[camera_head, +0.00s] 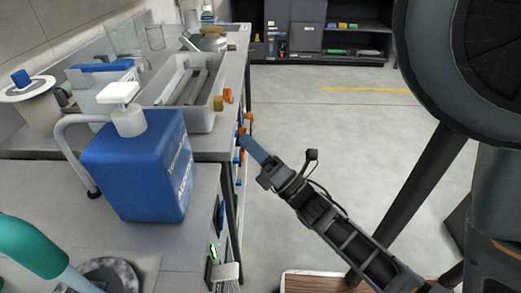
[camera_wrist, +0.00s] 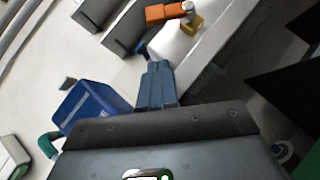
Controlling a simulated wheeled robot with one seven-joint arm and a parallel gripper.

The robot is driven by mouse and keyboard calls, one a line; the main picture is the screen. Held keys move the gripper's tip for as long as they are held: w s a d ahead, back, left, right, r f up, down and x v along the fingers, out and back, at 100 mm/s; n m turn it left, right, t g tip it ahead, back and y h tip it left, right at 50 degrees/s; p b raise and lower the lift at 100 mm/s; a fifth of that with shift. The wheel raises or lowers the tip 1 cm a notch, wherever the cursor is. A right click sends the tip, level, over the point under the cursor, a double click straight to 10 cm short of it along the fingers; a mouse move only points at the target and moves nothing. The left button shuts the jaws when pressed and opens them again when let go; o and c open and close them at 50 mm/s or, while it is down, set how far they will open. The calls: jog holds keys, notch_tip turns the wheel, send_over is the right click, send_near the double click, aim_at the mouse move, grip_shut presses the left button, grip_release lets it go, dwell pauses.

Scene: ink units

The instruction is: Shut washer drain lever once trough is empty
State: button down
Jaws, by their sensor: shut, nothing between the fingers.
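The grey washer trough (camera_head: 206,112) stands on the bench at the left in the head view. Two long bars lie in it; I cannot tell whether liquid is in it. A brass fitting (camera_head: 218,103) with an orange lever (camera_head: 228,96) is at its right side. In the wrist view an orange handle (camera_wrist: 163,13) lies beside a brass piece (camera_wrist: 192,24), beyond my fingertips. My gripper (camera_head: 248,143) is shut and empty at the bench's right edge, below the lever. In the wrist view its fingers (camera_wrist: 157,66) end near a small blue handle (camera_wrist: 140,48), apparently apart from it.
A large blue jug (camera_head: 140,165) with a white cap stands on the near bench. More small orange and blue handles (camera_head: 249,117) line the bench's right side. A teal curved object (camera_head: 30,245) is at lower left.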

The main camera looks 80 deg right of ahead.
aim_at(229, 97)
jog(key=w+d+r+p, duration=0.2)
jog(key=w+d+r, duration=0.1)
jog(key=d+r, duration=0.1)
jog(key=shift+w+d+r, duration=0.25)
jog(key=shift+d+r, duration=0.05)
jog(key=shift+r, duration=0.35)
jog(key=shift+r, duration=0.1)
jog(key=shift+r+m+g+p, duration=0.15)
jog(key=shift+m+g+p, duration=0.15)
jog(key=shift+m+p, duration=0.15)
